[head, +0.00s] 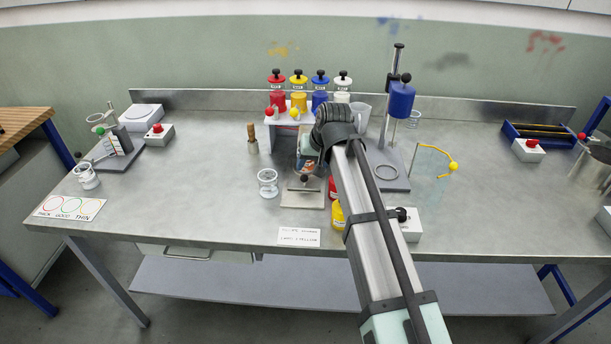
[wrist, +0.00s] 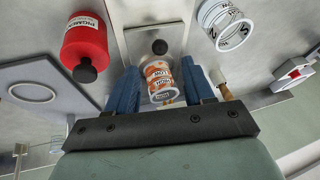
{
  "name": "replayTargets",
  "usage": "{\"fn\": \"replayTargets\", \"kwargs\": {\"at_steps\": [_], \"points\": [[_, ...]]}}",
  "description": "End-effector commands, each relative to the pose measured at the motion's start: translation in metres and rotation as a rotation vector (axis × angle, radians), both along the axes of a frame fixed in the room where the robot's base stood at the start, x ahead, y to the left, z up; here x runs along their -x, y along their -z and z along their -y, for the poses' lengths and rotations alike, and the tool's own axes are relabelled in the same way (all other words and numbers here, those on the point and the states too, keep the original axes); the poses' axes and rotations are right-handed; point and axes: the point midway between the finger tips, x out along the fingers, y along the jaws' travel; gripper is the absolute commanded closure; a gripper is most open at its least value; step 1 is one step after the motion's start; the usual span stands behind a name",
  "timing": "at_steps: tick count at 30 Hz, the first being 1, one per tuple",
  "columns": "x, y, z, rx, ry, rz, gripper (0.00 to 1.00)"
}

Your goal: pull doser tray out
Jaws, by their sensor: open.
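The pale doser tray (head: 302,198) is a flat plate with a dark knob (head: 304,178), below the doser rack (head: 285,118) in the head view. The tray (wrist: 136,38) and knob (wrist: 160,47) also show in the wrist view. My gripper (wrist: 160,68) is open, with its blue fingers either side of a small jar with an orange label (wrist: 158,76). The knob is just beyond the jar in that view. I cannot tell whether the fingers touch the jar. In the head view my arm hides most of the gripper and part of the rack.
A clear graduated cup (head: 267,183) stands left of the tray. A red pigment bottle (wrist: 84,48) and a yellow bottle (head: 338,214) are close on the right in the head view. A wooden-handled tool (head: 252,138) stands behind left. A paper label (head: 299,237) lies at the bench front.

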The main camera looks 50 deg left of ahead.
Motion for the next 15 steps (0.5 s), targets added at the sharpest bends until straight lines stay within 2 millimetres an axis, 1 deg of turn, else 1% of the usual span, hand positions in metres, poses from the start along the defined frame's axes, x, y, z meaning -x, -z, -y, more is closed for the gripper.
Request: {"fn": "replayTargets", "kwargs": {"at_steps": [1, 6, 12, 15], "points": [[-0.001, 0.009, -0.005, 0.002, 0.000, -0.001, 0.48], [-0.003, 0.034, -0.016, 0.001, 0.000, 0.000, 0.48], [-0.004, 0.056, -0.026, 0.001, 0.000, 0.001, 0.48], [-0.005, 0.062, -0.029, -0.001, 0.000, 0.001, 0.48]]}}
